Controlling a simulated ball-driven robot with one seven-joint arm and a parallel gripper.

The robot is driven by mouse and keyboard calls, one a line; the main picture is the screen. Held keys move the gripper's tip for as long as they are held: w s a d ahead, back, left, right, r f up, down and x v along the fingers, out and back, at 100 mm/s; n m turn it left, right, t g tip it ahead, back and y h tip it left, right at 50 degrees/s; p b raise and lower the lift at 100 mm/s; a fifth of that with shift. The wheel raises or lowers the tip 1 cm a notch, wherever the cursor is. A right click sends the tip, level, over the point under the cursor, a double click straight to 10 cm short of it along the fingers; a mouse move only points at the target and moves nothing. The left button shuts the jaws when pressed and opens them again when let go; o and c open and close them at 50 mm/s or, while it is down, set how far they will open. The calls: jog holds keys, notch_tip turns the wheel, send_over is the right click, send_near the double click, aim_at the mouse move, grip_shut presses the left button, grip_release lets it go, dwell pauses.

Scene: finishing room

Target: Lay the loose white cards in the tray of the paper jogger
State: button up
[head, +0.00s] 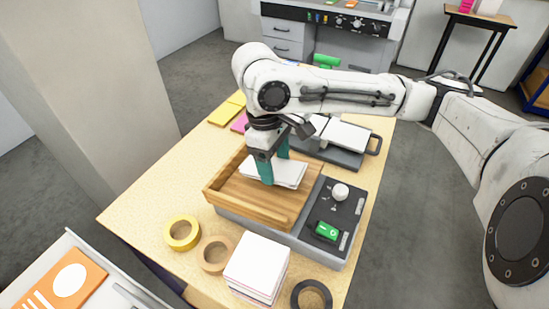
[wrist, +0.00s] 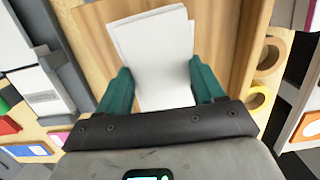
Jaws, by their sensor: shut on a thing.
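The loose white cards (head: 289,174) form a small, slightly fanned stack inside the wooden tray (head: 242,203) of the paper jogger (head: 330,247). My gripper (head: 275,170) reaches down into the tray and its teal fingers are shut on the cards. In the wrist view the fingers of my gripper (wrist: 160,75) press the two side edges of the cards (wrist: 158,45), with the wooden tray floor (wrist: 97,40) around them. I cannot tell whether the cards touch the tray floor. The near ends of the cards are hidden by my gripper in the wrist view.
A yellow tape roll (head: 182,233), a tan roll (head: 215,254), a black roll (head: 311,296) and a white-topped stack (head: 258,263) stand in front of the jogger. A grey device (head: 342,156) with white pads is behind it. The jogger panel has a green switch (head: 326,231) and white knob (head: 340,191).

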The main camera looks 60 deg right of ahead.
jog(key=shift+s+f+b, duration=0.1)
jog(key=shift+f+b, duration=0.25)
jog(key=shift+f, duration=0.35)
jog(key=shift+s+f, duration=0.2)
jog(key=shift+f, duration=0.2)
dwell(0.3)
jog(key=o, duration=1.2)
jog(key=r, duration=0.3)
jog(key=w+r, duration=0.1)
jog(key=r, duration=0.6)
jog(key=shift+w+r, duration=0.35)
jog(key=shift+f, duration=0.1)
